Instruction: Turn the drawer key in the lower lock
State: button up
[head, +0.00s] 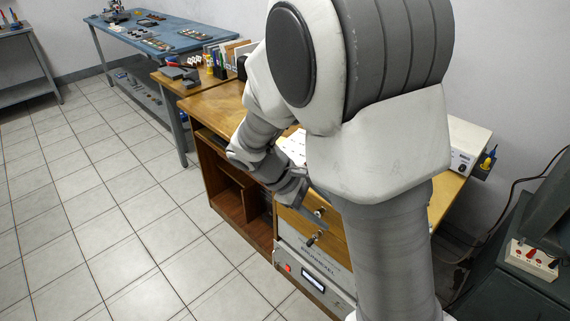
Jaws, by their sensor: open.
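The wooden desk's drawer fronts (291,218) show in the head view, below and left of my arm. An upper lock or knob (320,212) is on them. Below it is a lower fitting with a dark shape at it (313,239), likely the lower lock with the key; it is too small to tell how it is turned. My gripper (314,213) is open, with its dark fingers close in front of the drawer fronts by the upper fitting. I cannot tell whether it touches anything. My arm hides the right part of the drawers.
A grey instrument with a small display (313,281) sits under the drawers. The wooden desk top (215,104) carries papers and a white box (467,146). A blue workbench (150,33) stands at the back left. The tiled floor (120,210) at left is clear. A dark green cabinet (510,290) is at right.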

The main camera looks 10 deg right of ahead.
jog(key=w+a+f+n+t+h+b, duration=0.2)
jog(key=w+f+n+h+b, duration=0.15)
jog(key=f, duration=0.65)
jog(key=w+a+f+n+t+h+b, duration=0.1)
jog(key=w+f+n+t+h+b, duration=0.2)
jog(key=f, duration=0.6)
jog(key=n+t+b, duration=0.4)
jog(key=n+t, duration=0.2)
jog(key=n, duration=0.4)
send_near(307, 245)
jog(key=shift+x, duration=4.45)
jog(key=shift+c, duration=0.2)
grip_shut()
